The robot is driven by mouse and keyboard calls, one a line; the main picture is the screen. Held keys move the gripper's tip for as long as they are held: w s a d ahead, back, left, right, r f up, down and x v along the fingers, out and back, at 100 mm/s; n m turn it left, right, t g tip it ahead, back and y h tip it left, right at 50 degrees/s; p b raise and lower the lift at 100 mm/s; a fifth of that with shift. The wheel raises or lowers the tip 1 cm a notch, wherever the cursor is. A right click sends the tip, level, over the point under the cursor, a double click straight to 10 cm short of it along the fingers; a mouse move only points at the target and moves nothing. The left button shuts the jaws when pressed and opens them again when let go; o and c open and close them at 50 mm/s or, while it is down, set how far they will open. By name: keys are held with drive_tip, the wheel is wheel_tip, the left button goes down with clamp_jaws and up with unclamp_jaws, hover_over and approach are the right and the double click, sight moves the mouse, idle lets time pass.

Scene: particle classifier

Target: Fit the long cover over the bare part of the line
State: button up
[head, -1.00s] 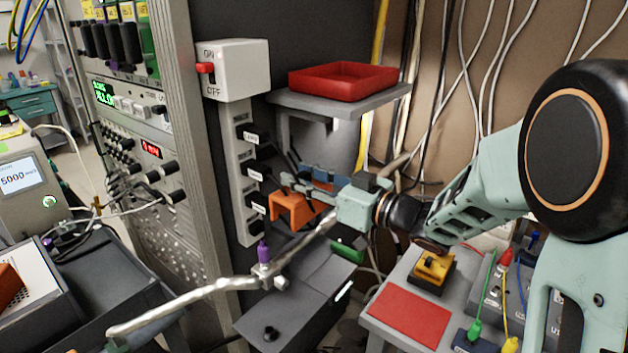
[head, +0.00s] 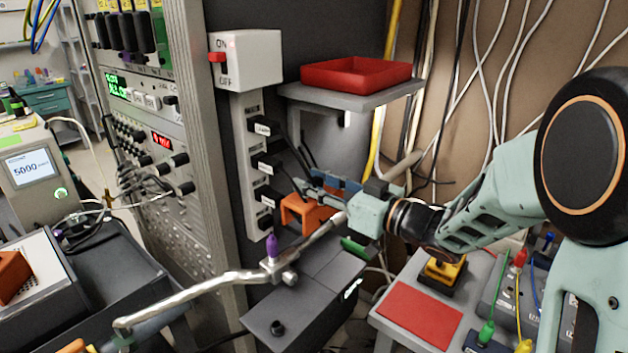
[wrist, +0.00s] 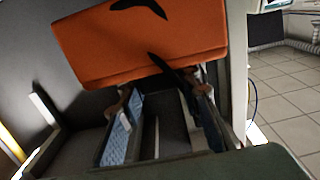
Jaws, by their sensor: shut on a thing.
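An orange channel-shaped cover (head: 308,212) is held by my gripper (head: 318,190), which is shut on it. The cover fills the upper part of the wrist view (wrist: 140,45), between and beyond the fingers (wrist: 165,95). The line is a silvery bent pipe (head: 205,290) running from the lower left up towards my wrist. It carries a fitting with a purple handle (head: 271,246). The cover is above and behind the pipe's upper right end, apart from the purple fitting. My wrist hides the pipe's far end. I cannot tell which stretch is bare.
A strip of plugs (head: 262,165) and the instrument rack (head: 190,190) stand left of the cover. A grey shelf (head: 345,100) with a red tray (head: 355,74) is above. A dark box (head: 305,300) lies below the pipe. Another orange piece (head: 12,277) lies far left.

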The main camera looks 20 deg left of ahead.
drive_tip(key=shift+f+b, duration=2.9)
drive_tip(key=shift+f, duration=1.3)
drive_tip(key=o, duration=1.3)
drive_tip(key=shift+o, duration=0.2)
drive_tip(key=v, duration=1.2)
